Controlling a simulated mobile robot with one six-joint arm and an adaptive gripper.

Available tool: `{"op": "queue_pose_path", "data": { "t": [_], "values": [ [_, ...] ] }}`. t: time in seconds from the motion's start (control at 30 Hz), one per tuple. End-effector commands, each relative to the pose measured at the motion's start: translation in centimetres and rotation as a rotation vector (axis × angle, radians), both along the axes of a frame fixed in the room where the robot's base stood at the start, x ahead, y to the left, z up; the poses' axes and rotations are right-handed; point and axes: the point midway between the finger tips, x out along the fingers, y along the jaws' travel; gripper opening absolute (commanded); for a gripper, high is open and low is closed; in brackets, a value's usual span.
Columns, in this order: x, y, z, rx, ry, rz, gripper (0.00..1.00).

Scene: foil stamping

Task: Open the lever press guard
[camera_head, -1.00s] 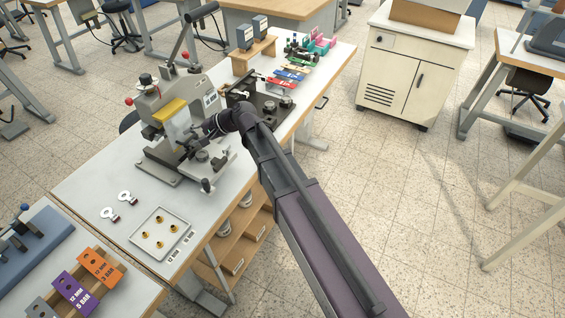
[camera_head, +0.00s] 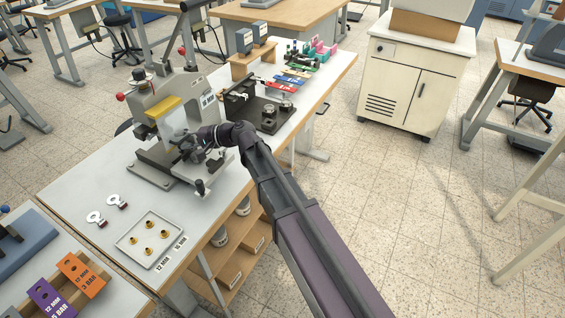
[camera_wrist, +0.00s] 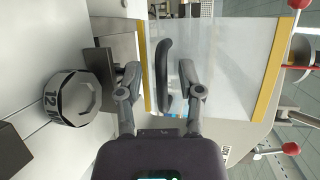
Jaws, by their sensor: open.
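The lever press (camera_head: 190,95) stands on the near workbench. Its guard, a clear panel with a yellow top edge (camera_head: 163,107), covers the front and looks closed. In the wrist view the guard panel (camera_wrist: 225,75) fills the middle, with yellow strips along two sides. A black bar handle (camera_wrist: 163,75) is on the panel. My gripper (camera_wrist: 158,88) is open, its fingers on either side of the handle with visible gaps; I cannot tell how deep they reach. In the head view my gripper (camera_head: 190,148) is in front of the guard, its fingertips partly hidden.
A grey octagonal part marked 12 (camera_wrist: 75,97) is close left of my fingers in the wrist view. Red-knobbed levers (camera_wrist: 302,22) are at the right. A tray of brass pieces (camera_head: 149,239) lies on the bench in front of the press. A black fixture (camera_head: 262,108) stands behind my wrist.

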Motion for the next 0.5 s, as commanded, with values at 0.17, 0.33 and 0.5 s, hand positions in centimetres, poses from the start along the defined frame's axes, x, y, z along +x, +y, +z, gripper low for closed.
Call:
{"op": "queue_pose_path", "data": {
  "t": [0.17,0.33,0.5],
  "values": [
    [-0.5,-2.6,0.8,-0.002,0.002,-0.003,0.48],
    [-0.8,-4.8,1.3,-0.003,0.001,-0.003,0.48],
    [-1.1,-7.1,1.8,-0.003,0.001,-0.003,0.48]
  ]
}}
